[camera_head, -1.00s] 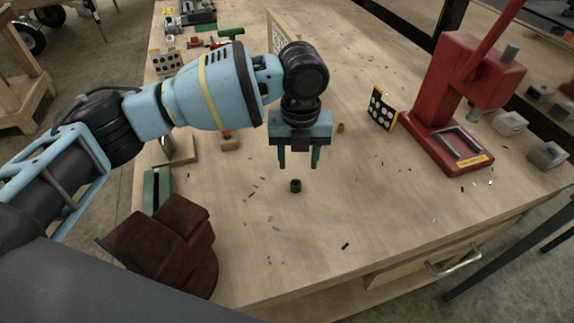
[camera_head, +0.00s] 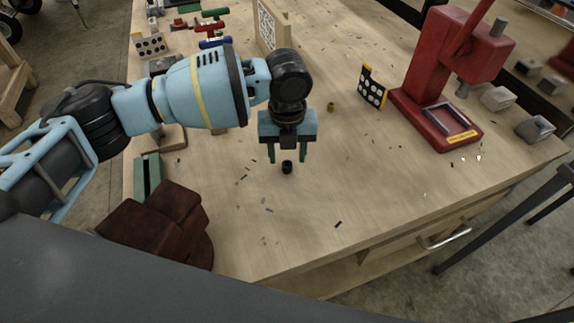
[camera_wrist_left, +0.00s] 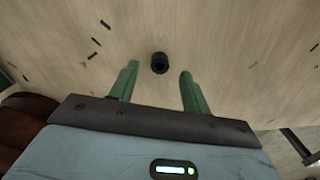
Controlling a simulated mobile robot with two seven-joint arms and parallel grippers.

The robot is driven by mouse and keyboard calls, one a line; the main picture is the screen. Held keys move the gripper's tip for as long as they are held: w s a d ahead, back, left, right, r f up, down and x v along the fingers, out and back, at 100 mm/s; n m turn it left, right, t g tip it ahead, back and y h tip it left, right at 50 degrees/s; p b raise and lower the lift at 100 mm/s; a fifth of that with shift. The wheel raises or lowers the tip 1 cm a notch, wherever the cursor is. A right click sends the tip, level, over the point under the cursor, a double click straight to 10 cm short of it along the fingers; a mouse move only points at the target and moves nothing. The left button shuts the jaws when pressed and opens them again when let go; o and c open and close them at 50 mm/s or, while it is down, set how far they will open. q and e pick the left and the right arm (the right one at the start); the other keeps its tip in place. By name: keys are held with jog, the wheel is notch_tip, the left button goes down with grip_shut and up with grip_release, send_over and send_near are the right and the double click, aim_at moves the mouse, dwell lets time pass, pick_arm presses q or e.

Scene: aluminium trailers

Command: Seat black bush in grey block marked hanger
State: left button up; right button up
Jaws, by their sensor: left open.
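The black bush (camera_head: 287,167) is a small dark cylinder standing on the wooden bench top. It also shows in the left wrist view (camera_wrist_left: 160,63), with a round hole in its top. My left gripper (camera_head: 287,158) is open above the bush, with its green fingers pointing down. In the left wrist view the bush lies between and just beyond the two fingertips, apart from both. Several grey blocks lie at the right edge of the bench, one at the corner (camera_head: 535,129) and one behind it (camera_head: 497,98). I cannot read a hanger marking on any. My right gripper is not in view.
A red arbor press (camera_head: 436,120) stands at the right of the bench. A black-and-yellow card with white dots (camera_head: 372,87) stands left of it. Small dark scraps litter the bench. The middle is mostly clear.

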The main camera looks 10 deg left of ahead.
aim_at(287, 167)
pick_arm(q)
jog(key=shift+f, duration=1.35)
jog(key=shift+c, duration=0.2)
grip_shut()
jog(key=shift+r, duration=0.15)
